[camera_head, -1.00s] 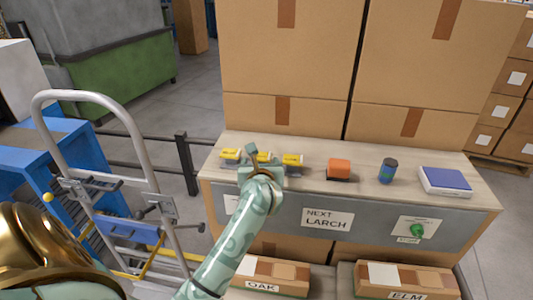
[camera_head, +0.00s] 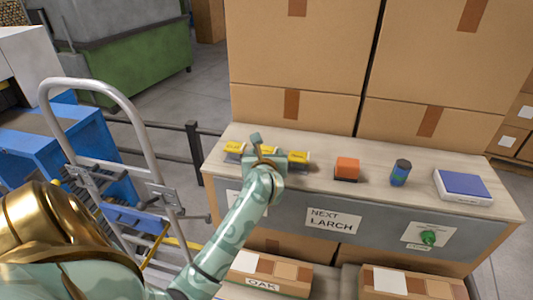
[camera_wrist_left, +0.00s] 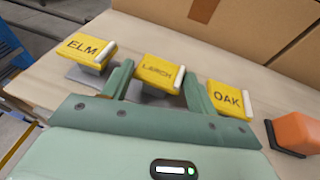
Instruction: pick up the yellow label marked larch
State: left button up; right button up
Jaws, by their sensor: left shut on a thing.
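The yellow label marked larch (camera_wrist_left: 158,70) is the middle one of three in the left wrist view, between the two fingers of my left gripper (camera_wrist_left: 158,80). The gripper is shut on it. The yellow elm label (camera_wrist_left: 86,46) is to its left and the yellow oak label (camera_wrist_left: 228,102) to its right, each on a dark stand. In the head view my left gripper (camera_head: 266,160) is over the middle of the row and partly hides the larch label. My right gripper is in neither view.
The bench (camera_head: 325,190) also bears an orange block (camera_head: 346,167), a dark can (camera_head: 400,173) and a blue-topped scale (camera_head: 462,186). Large cartons (camera_head: 300,60) stand behind it. A sign reading NEXT LARCH (camera_head: 334,219) is on the front.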

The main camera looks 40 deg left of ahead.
pick_arm(q)
jog(key=shift+r, duration=0.3)
notch_tip(320, 180, up, 3)
jog(key=shift+f+p, duration=0.1)
jog(key=shift+p, duration=0.5)
jog(key=s+d+r+p, duration=0.3)
jog(key=s+r, duration=0.6)
jog(key=s, duration=0.4)
jog(key=shift+s+r, duration=0.25)
jog(key=shift+s, duration=0.1)
